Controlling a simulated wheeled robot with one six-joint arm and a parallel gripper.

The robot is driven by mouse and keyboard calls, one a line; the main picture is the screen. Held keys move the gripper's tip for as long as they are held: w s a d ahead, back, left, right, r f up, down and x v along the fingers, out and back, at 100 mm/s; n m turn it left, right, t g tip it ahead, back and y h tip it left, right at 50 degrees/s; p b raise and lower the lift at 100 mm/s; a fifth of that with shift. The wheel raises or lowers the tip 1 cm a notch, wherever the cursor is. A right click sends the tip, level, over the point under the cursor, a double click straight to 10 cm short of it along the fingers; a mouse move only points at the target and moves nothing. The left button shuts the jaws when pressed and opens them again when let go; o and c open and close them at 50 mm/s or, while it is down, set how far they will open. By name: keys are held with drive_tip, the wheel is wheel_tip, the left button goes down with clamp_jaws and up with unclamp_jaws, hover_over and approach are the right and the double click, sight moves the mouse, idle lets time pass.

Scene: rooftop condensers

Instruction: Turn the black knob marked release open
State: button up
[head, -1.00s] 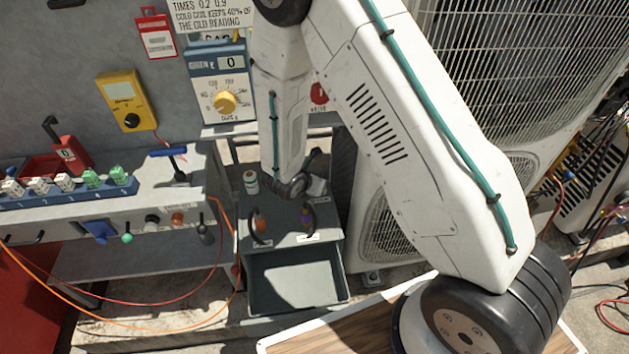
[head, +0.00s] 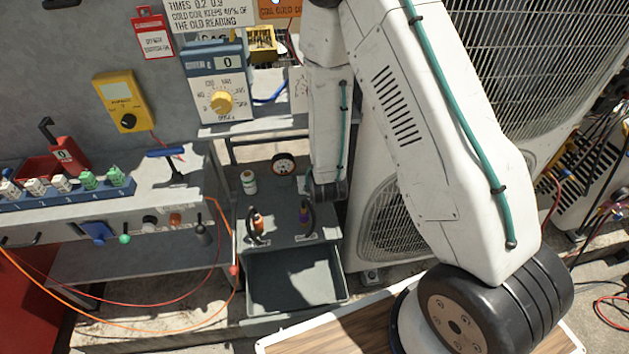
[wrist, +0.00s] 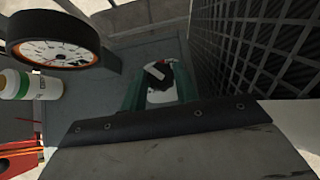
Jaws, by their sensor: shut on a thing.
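In the wrist view a round black knob (wrist: 157,72) with a white mark shows between the two green fingers of my gripper (wrist: 160,88). The fingers are shut on its sides. Part of the knob is hidden by the dark edge of my gripper, and no lettering on it is readable. In the head view the end of my arm reaches down over the right side of the grey bench shelf. It hides the knob there, and the fingers cannot be made out.
A round dial gauge (head: 284,164) and a white bottle (head: 249,183) stand left of my arm's end. Two hooked handles with orange and purple parts sit in front, above an open grey bin (head: 295,262). A condenser unit (head: 385,220) stands close on the right.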

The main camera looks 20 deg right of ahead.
idle(0.3)
drive_tip(key=o, duration=1)
